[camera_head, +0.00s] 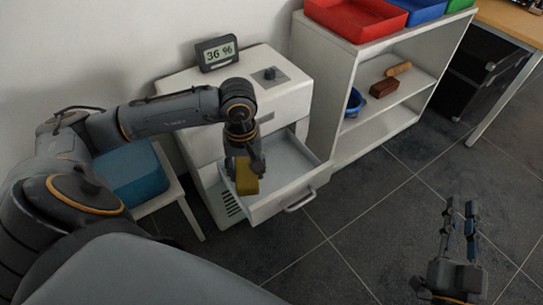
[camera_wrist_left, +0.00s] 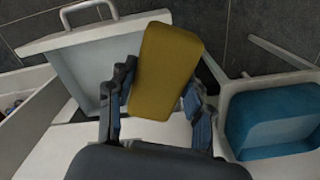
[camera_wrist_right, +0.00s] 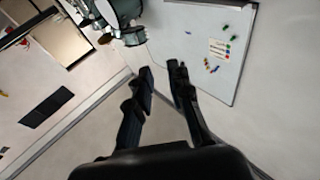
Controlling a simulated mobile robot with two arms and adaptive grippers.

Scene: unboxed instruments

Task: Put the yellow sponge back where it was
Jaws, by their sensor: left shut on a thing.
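The yellow sponge (camera_head: 246,177) is held by my left gripper (camera_head: 249,166) over the left part of an open drawer (camera_head: 284,177) in the white cabinet. In the left wrist view the sponge (camera_wrist_left: 166,72) sits between the two fingers of my left gripper (camera_wrist_left: 158,105), with the drawer (camera_wrist_left: 95,58) behind it. The sponge appears to be above the drawer floor; I cannot tell the exact gap. My right gripper (camera_head: 461,232) is empty over the floor at the right. Its fingers stand apart, and the right wrist view shows them apart too (camera_wrist_right: 160,78).
A blue cushioned stool (camera_head: 133,172) is at the left. A shelf unit (camera_head: 345,95) with red, blue and green trays stands to the right. The tiled floor in front is clear.

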